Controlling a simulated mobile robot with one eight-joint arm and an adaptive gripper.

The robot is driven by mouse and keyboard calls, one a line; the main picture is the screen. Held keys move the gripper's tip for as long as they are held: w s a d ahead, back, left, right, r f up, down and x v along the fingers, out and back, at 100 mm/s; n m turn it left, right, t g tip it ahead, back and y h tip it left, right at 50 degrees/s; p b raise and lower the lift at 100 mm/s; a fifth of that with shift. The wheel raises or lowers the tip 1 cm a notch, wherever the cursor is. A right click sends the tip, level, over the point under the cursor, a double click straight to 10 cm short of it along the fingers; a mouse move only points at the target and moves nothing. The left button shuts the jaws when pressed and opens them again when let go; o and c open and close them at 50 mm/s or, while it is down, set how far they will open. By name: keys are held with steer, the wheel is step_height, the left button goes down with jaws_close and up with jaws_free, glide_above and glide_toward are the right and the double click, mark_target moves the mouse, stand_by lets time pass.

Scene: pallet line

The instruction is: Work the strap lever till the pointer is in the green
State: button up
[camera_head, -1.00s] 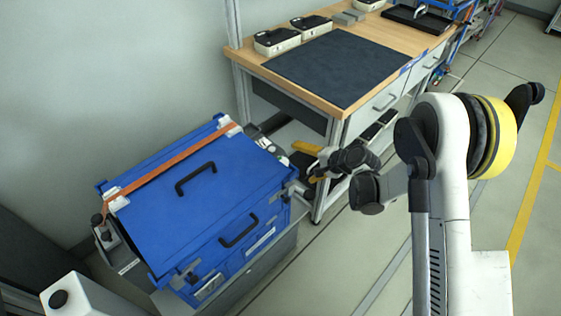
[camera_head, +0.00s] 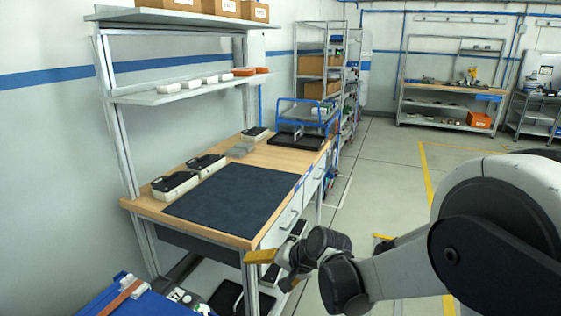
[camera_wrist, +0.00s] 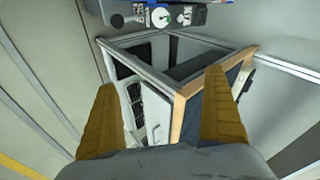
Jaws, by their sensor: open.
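The blue case (camera_head: 88,306) shows only as a corner at the bottom left of the head view. An orange strap (camera_head: 122,297) runs over it. In the wrist view, its blue edge is at the top, with a small round white dial (camera_wrist: 162,17) that has some green on it. The pointer is too small to read. Metal fittings sit beside the dial; I cannot tell which is the lever. My gripper (camera_wrist: 160,82) is open and empty, its yellow fingers wide apart, away from the dial. It also shows in the head view (camera_head: 271,268), in front of the workbench.
A wooden-topped workbench (camera_head: 149,208) with a dark mat (camera_head: 235,203) stands close beyond my gripper. Black-topped containers (camera_head: 176,186) and a blue-framed rack (camera_head: 305,114) are on it. The floor (camera_head: 385,170) to the right is clear.

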steer(key=s+d+r+n+t+h, duration=0.1)
steer(key=s+d+r+h, duration=0.2)
steer(key=s+d, duration=0.8)
steer(key=s+d+r+n+t+h, duration=0.1)
steer(key=s+d+r+n+h, duration=0.1)
steer(key=s+d+r, duration=0.5)
steer(key=s+d+h, duration=0.1)
steer(key=s+d, duration=0.3)
steer(key=s, duration=0.1)
steer(key=shift+s+d+r+h, duration=0.3)
steer(key=shift+s+d, duration=0.05)
steer(key=shift+s, duration=0.05)
